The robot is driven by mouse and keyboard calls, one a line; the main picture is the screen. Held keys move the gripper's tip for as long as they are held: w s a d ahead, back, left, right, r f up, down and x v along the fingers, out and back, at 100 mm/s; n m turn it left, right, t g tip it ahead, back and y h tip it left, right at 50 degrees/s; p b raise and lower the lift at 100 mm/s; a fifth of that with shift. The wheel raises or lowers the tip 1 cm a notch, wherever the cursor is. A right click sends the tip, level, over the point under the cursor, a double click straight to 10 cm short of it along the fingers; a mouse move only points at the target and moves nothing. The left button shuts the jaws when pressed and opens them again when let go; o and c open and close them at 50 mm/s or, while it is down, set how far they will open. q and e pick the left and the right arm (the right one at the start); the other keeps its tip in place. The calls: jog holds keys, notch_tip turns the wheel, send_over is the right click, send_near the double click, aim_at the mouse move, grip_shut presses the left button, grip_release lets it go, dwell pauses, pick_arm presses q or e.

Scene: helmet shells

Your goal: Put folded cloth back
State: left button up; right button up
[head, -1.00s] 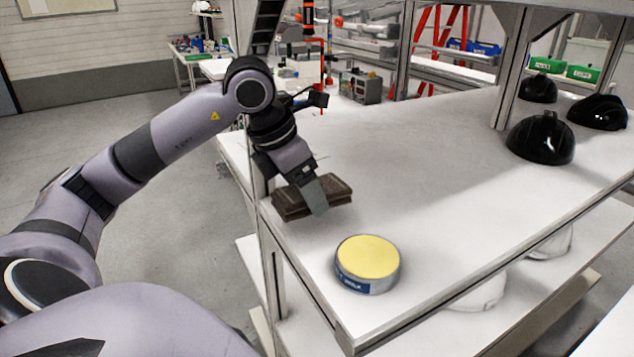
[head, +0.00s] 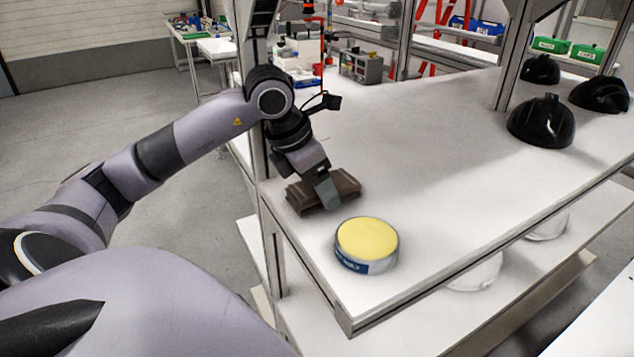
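The folded cloth (head: 346,185) is a dark brown, layered, flat bundle at the near left end of the white shelf top (head: 420,170). My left gripper (head: 328,195) points down at it, with one grey finger across its front face. The other finger is hidden behind the cloth. The gripper appears shut on the cloth, which is at or just above the shelf surface; a gap beneath it cannot be made out. My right gripper is not in view.
A round tin (head: 366,245) with a yellow top stands close in front of the cloth, near the shelf's front corner. Black helmet shells (head: 540,122) stand at the far right. A metal post (head: 262,170) rises at the left edge. The middle of the shelf is clear.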

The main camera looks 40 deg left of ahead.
pick_arm(q)
jog(key=shift+f, duration=0.2)
jog(key=o, duration=0.9)
jog(key=shift+r, duration=0.1)
jog(key=shift+r, duration=0.1)
jog(key=v, duration=1.2)
jog(key=shift+p, duration=0.35)
